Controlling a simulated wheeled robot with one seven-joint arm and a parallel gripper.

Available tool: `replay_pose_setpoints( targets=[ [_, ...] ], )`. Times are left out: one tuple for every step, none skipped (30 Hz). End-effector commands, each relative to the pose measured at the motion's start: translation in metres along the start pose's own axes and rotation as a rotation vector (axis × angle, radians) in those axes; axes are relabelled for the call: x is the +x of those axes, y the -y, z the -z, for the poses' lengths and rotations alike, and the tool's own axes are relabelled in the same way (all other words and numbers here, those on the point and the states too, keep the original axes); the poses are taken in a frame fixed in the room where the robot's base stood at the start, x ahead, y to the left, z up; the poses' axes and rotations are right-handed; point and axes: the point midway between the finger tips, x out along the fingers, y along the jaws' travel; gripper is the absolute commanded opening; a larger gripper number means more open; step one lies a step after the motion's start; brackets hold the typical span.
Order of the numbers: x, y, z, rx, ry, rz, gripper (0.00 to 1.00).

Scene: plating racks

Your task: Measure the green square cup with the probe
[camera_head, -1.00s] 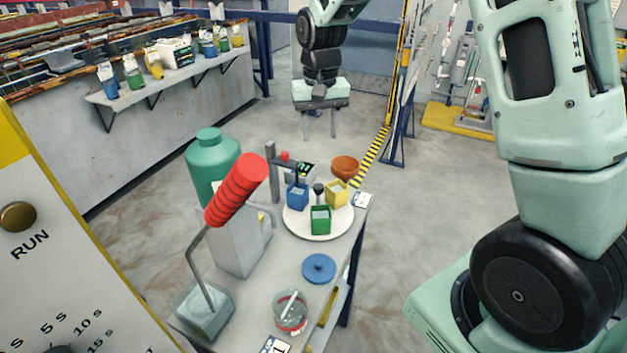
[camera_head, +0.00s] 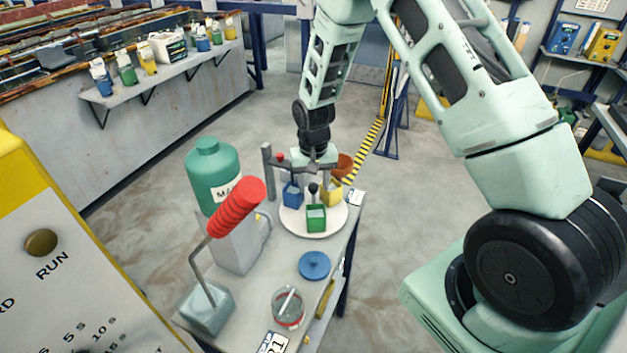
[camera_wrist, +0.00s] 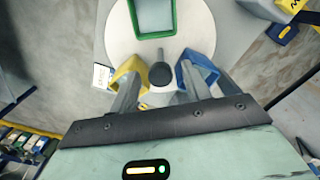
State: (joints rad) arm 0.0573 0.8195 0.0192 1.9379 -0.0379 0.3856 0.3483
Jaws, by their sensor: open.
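The green square cup (camera_head: 316,218) stands upright at the front of a round white plate (camera_head: 300,229). It also shows at the top of the wrist view (camera_wrist: 155,14). A dark round-topped knob (camera_wrist: 161,75), which looks like the probe's handle, stands behind the green cup, between the blue cup (camera_wrist: 203,75) and the yellow cup (camera_wrist: 131,70). My gripper (camera_wrist: 160,78) is open above the plate, pointing down. In the wrist view its fingers lie on either side of the knob, with nothing held. I cannot tell how far above the knob they are.
A teal bottle (camera_head: 213,172), a grey box (camera_head: 236,247) and a red-handled lever (camera_head: 236,207) stand left on the table. A blue disc (camera_head: 314,265) and a glass dish (camera_head: 287,310) lie in front. A brown bowl (camera_head: 345,164) is behind the plate, close to my gripper.

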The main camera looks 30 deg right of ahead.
Motion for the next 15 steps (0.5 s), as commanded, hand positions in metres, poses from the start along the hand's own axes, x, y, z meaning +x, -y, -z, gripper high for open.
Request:
replay_pose_setpoints(
  targets=[
    [0.0005,0.0001,0.0002,0.0,-0.001,0.0,0.48],
    [0.0007,0.0001,0.0002,0.0,-0.001,0.0,0.48],
    [0.0007,0.0001,0.0003,0.0,-0.001,0.0,0.48],
    [0.0007,0.0001,0.0004,0.0,-0.001,0.0,0.48],
    [0.0006,0.0001,0.0004,0.0,-0.001,0.0,0.48],
    [0.0006,0.0001,0.0004,0.0,-0.001,0.0,0.48],
    [0.0006,0.0001,0.0004,0.0,-0.001,0.0,0.48],
    [0.0005,0.0001,0.0004,0.0,-0.001,0.0,0.42],
    [0.0005,0.0001,0.0004,0.0,-0.001,0.0,0.31],
    [0.0005,0.0001,0.0004,0.0,-0.001,0.0,0.23],
    [0.0004,0.0001,0.0004,0.0,-0.001,0.0,0.14],
    [0.0004,0.0001,0.0004,0.0,-0.001,0.0,0.03],
    [0.0004,0.0001,0.0004,0.0,-0.001,0.0,0.0],
    [0.0003,0.0001,0.0004,0.0,-0.001,0.0,0.0],
    [0.0003,0.0001,0.0004,0.0,-0.001,0.0,0.0]
  ],
)
